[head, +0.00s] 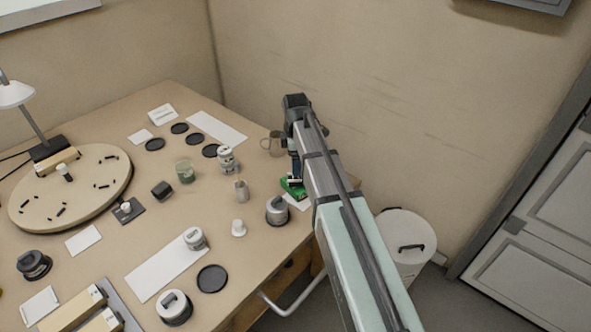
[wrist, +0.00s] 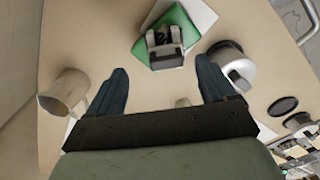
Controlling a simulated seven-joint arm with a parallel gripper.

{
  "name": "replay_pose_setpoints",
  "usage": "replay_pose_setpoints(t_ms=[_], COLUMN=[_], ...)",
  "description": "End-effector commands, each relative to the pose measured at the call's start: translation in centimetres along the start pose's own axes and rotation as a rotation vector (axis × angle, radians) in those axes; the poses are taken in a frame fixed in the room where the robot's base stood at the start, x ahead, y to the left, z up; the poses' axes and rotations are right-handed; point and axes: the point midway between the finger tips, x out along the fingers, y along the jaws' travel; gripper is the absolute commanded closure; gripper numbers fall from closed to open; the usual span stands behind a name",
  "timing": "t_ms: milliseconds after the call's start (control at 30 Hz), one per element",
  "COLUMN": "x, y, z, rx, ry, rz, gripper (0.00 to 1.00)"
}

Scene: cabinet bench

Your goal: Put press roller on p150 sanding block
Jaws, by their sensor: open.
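A green block (wrist: 181,17), which looks like the p150 sanding block, lies on a white sheet near the bench's right edge. It also shows in the head view (head: 292,190), partly hidden by my arm. A small grey and black piece (wrist: 165,46), which looks like the press roller, sits on the green block; no label is readable. My gripper (wrist: 161,86) is open and empty, its two dark blue fingers spread apart. The grey piece is beyond the fingertips in the wrist view, not between them.
A grey mug (wrist: 65,92) stands left of my fingers in the wrist view. A round grey-topped canister (wrist: 232,68) stands to the right. Small jars and a round turntable (head: 95,165) occupy the bench. A white bin (head: 405,240) stands beside it.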

Motion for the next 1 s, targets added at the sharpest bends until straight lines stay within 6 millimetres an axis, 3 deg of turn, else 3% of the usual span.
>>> replay_pose_setpoints(t_ms=[200, 400, 1000], x=[-3.6, -5.6, -6.5], y=[0.1, 0.1, 0.6], z=[0.0, 0.0, 0.7], rx=[0.0, 0.0, 0.002], ry=[0.0, 0.0, -0.001], rz=[0.001, 0.001, 0.019], gripper=[0.16, 0.16, 0.16])
